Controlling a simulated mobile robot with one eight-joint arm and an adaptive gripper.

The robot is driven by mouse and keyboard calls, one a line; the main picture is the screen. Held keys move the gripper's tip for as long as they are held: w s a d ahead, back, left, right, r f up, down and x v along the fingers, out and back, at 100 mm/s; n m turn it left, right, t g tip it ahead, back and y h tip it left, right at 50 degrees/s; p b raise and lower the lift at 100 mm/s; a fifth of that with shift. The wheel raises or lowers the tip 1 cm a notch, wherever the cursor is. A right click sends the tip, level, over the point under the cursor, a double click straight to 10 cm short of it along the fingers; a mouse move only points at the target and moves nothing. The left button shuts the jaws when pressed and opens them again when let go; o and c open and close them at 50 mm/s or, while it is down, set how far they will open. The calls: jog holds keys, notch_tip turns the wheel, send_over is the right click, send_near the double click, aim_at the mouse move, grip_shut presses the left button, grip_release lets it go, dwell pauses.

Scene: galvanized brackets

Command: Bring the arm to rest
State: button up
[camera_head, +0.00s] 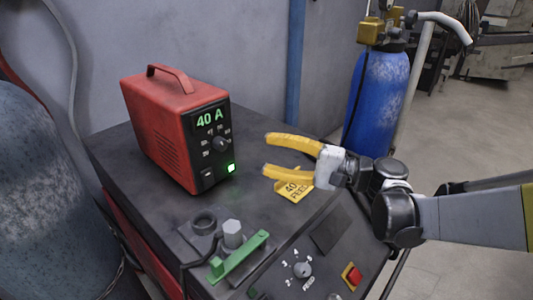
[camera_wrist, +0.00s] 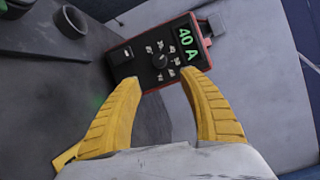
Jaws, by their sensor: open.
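My gripper (camera_head: 266,154) is open and empty, with two yellow fingers. It hangs above the dark cabinet top (camera_head: 262,125), to the right of the red power unit (camera_head: 163,127), and points left toward it. A clear gap lies between the fingertips and the unit. In the wrist view the open fingers (camera_wrist: 165,78) frame the unit's front panel (camera_wrist: 160,58), which reads 40 A. My arm reaches in from the right edge of the head view. A yellow tag (camera_head: 293,191) lies under the gripper, partly hidden by it.
A grey hex bolt piece (camera_head: 232,234) and a green bar (camera_head: 240,259) stand at the cabinet's front. A FEED dial (camera_head: 302,269) and a red switch (camera_head: 353,275) are on its sloped panel. A blue gas cylinder (camera_head: 377,102) stands behind my arm. Open floor lies right.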

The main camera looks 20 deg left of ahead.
jog(key=s+d+f+n+t+h, duration=0.1)
jog(key=s+d+f+h, duration=0.3)
jog(key=d, duration=0.6)
jog(key=s+d+f+n+t+h+b, duration=0.1)
jog(key=s+d+f+h, duration=0.3)
jog(key=d, duration=0.7)
jog(key=s+d+f+n+t+h, duration=0.1)
jog(key=s+d+f+t+h, duration=0.2)
jog(key=s+d+h, duration=0.5)
jog(key=d+h, duration=0.2)
jog(key=d, duration=0.1)
jog(key=shift+f, duration=0.4)
jog(key=shift+d, duration=0.1)
